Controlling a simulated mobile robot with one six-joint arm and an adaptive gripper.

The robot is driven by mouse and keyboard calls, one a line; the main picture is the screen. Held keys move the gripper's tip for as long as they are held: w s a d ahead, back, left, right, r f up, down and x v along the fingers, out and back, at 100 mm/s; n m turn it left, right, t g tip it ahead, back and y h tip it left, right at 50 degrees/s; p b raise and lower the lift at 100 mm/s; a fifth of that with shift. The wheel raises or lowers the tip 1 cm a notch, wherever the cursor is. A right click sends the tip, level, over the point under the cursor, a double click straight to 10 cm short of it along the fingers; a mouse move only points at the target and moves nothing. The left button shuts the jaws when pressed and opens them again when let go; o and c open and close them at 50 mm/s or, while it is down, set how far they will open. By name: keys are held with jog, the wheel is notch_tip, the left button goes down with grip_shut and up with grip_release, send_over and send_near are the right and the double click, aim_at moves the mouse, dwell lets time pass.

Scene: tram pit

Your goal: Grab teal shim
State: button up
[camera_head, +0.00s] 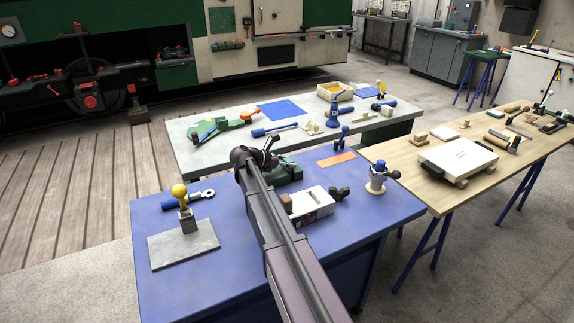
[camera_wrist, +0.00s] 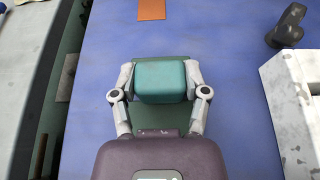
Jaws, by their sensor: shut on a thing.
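The teal shim (camera_wrist: 162,81) is a small block with rounded edges, seen in the wrist view between the two fingers of my gripper (camera_wrist: 161,90). The grey fingers touch it on its left and right sides, and my gripper is shut on it. A darker green surface lies beneath it, part of the green fixture that shows in the head view (camera_head: 288,172). I cannot tell whether the shim is resting on that surface or raised. In the head view my arm hides the shim, and my gripper (camera_head: 268,150) is over the blue table's far edge.
The blue table (camera_head: 240,286) carries a white box (camera_head: 312,203), a blue-and-white knobbed device (camera_head: 377,180), a grey plate (camera_head: 183,245) with a yellow-knobbed piece, and an orange sheet (camera_head: 337,159). A grey table (camera_head: 215,153) stands behind, a wooden one (camera_head: 405,150) at right.

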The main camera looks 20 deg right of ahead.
aim_at(288, 160)
jog(key=shift+r, duration=0.1)
notch_tip(288, 160, up, 3)
jog(key=p, duration=0.3)
jog(key=s+a+r+p, duration=0.1)
jog(key=s+a+p, duration=0.1)
jog(key=s+a, duration=0.8)
jog(key=shift+s+a+r, duration=0.35)
jog(key=shift+a, duration=0.6)
